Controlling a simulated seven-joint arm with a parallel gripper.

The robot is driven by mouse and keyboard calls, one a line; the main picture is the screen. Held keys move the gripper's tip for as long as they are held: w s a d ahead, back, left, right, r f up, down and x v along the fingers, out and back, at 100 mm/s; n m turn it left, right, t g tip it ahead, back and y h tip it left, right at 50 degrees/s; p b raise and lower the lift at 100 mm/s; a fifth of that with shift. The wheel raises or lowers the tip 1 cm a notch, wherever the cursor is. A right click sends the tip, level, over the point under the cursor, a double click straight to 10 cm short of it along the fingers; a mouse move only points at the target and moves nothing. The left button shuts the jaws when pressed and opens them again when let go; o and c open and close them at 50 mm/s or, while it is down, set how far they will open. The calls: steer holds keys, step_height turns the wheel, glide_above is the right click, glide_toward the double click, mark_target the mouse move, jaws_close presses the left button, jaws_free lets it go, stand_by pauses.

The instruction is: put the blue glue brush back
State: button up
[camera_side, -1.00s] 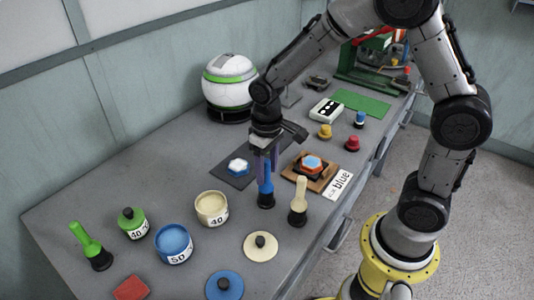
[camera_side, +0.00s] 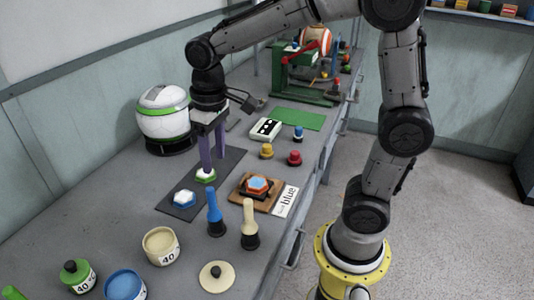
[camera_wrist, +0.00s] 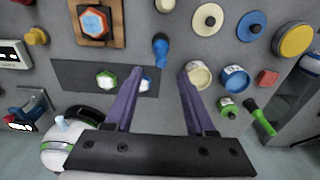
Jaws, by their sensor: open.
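The blue glue brush (camera_side: 214,205) stands upright on the table, its wide black end down, beside a cream brush (camera_side: 249,216). It also shows in the wrist view (camera_wrist: 160,46). My gripper (camera_side: 206,172) is open, pointing down over the dark mat (camera_side: 172,208), behind and apart from the blue brush. The wrist view shows the two purple fingers (camera_wrist: 161,72) spread, with nothing held between them. A green-rimmed hexagon piece (camera_side: 205,177) lies on the mat just under the fingertips. The blue glue pot (camera_side: 125,285) is at the front left.
A blue-rimmed white hexagon (camera_side: 184,199) lies on the mat. A wooden block with an orange and blue hexagon (camera_side: 257,185) and a "blue" card (camera_side: 286,199) lie to the right. A cream pot (camera_side: 160,245) and lid (camera_side: 217,276) are in front. A white ball-like unit (camera_side: 163,115) stands behind.

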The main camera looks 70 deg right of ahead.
steer(key=s+d+r+t, duration=0.2)
steer(key=s+t, duration=0.3)
steer(key=s, duration=1.1)
steer(key=shift+r, duration=0.5)
